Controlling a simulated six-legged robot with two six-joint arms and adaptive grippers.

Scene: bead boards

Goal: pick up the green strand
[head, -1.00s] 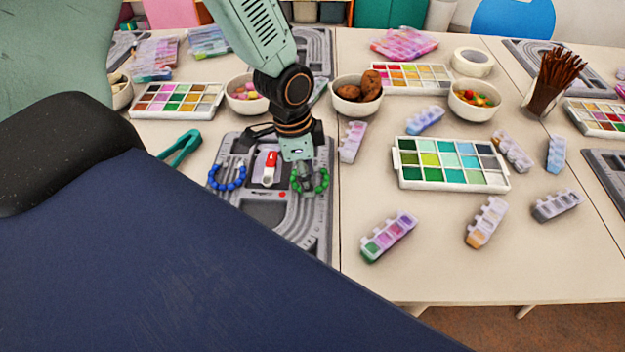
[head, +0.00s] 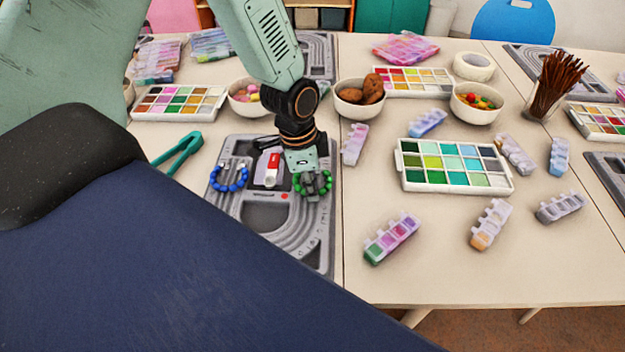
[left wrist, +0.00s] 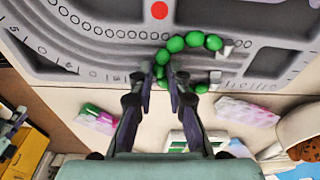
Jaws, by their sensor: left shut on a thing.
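The green strand (head: 328,185) is a curved string of round green beads at the right side of the grey bead board (head: 262,212). It also shows in the left wrist view (left wrist: 195,40), with small pale end pieces. I cannot tell whether the strand is clear of the board. My right gripper is in neither view.
A blue strand (head: 229,180) and a red and white item (head: 268,168) lie on the board. Green tweezers (head: 180,150) lie left of it. A green paint palette (head: 455,166) and several bead boxes stand to the right. Bowls (head: 358,97) stand behind.

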